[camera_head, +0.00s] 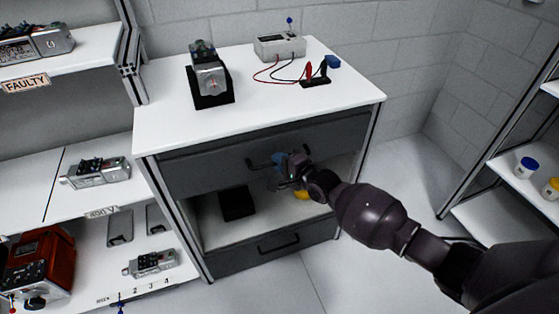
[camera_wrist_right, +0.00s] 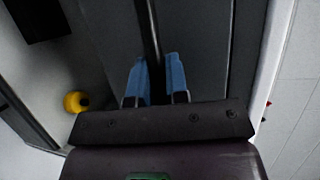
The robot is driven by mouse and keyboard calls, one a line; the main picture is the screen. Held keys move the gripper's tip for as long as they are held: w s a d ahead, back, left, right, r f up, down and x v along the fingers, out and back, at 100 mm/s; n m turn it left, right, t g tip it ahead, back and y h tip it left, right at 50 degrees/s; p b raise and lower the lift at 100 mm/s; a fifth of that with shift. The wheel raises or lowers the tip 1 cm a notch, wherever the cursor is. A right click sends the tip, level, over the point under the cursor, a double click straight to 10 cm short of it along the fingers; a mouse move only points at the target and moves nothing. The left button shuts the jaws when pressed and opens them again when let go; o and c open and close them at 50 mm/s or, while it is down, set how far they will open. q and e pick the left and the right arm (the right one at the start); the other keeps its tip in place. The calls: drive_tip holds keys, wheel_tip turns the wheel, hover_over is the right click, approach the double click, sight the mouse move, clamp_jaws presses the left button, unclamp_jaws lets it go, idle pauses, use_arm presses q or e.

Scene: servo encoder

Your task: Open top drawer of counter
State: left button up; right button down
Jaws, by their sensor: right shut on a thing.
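The counter (camera_head: 330,92) has a white top and dark grey drawer fronts. Its top drawer (camera_head: 205,172) spans the front just under the top; it looks shut or nearly so. The drawer's dark bar handle (camera_head: 258,164) runs across its front. My right gripper (camera_head: 283,160) is shut on this handle. In the right wrist view its blue fingertips (camera_wrist_right: 157,78) stand on both sides of the dark handle bar (camera_wrist_right: 151,40). The gripper hides the right part of the handle in the head view. My left gripper is not in view.
Below is an open shelf with a black box (camera_head: 237,203) and a yellow thing (camera_head: 302,195), then a lower drawer (camera_head: 275,252). A device on a black stand (camera_head: 209,80) and a meter with leads (camera_head: 279,45) are on top. Shelves (camera_head: 95,185) flank the counter's left side.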

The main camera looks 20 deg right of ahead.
use_arm(q)
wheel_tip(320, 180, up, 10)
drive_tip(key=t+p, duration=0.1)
drive_tip(key=p, duration=0.9)
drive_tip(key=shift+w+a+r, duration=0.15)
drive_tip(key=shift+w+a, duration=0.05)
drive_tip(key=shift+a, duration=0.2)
use_arm(e)
drive_tip(key=s+d, duration=0.1)
drive_tip(key=s, duration=3.3)
drive_tip(key=shift+d, duration=0.1)
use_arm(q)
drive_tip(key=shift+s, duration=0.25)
use_arm(e)
drive_tip(key=c, duration=1.1)
unclamp_jaws()
drive_tip(key=shift+c, duration=0.2)
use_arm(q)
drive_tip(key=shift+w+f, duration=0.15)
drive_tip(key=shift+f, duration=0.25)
use_arm(e)
drive_tip(key=v, duration=1)
drive_tip(key=shift+s+d, duration=0.2)
drive_tip(key=shift+s, duration=0.15)
